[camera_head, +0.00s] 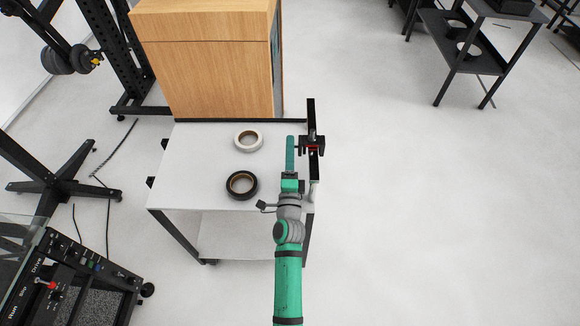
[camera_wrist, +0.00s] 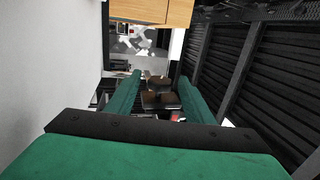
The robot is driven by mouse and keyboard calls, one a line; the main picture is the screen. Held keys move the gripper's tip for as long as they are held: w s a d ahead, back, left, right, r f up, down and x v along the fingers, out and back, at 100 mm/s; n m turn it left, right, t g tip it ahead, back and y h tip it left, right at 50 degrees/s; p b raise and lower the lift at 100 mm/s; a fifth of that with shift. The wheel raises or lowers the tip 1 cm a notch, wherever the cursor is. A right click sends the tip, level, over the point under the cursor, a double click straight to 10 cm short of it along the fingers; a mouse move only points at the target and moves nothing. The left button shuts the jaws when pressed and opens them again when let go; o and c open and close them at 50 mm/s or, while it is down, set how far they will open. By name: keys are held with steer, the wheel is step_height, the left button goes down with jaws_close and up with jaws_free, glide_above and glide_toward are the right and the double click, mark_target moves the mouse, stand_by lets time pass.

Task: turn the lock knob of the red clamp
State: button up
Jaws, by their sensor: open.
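The clamp (camera_head: 312,147), dark with a thin red part, sits at the right edge of the white table, on an upright-looking black bar (camera_head: 311,109). My gripper (camera_head: 290,141) reaches forward just left of the clamp; only one green finger shows clearly there. In the wrist view my gripper (camera_wrist: 159,79) is open, with its two green fingers apart. Dark brown blocky parts (camera_wrist: 158,99) appear in the gap between them; I cannot tell whether either finger touches them. The lock knob cannot be made out clearly.
A white tape roll (camera_head: 248,139) and a black tape roll (camera_head: 241,185) lie on the white table (camera_head: 192,160), left of my arm. A wooden cabinet (camera_head: 205,70) stands behind the table. The floor to the right is clear up to a dark shelf (camera_head: 455,55).

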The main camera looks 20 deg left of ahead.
steer(key=shift+v, duration=2.85)
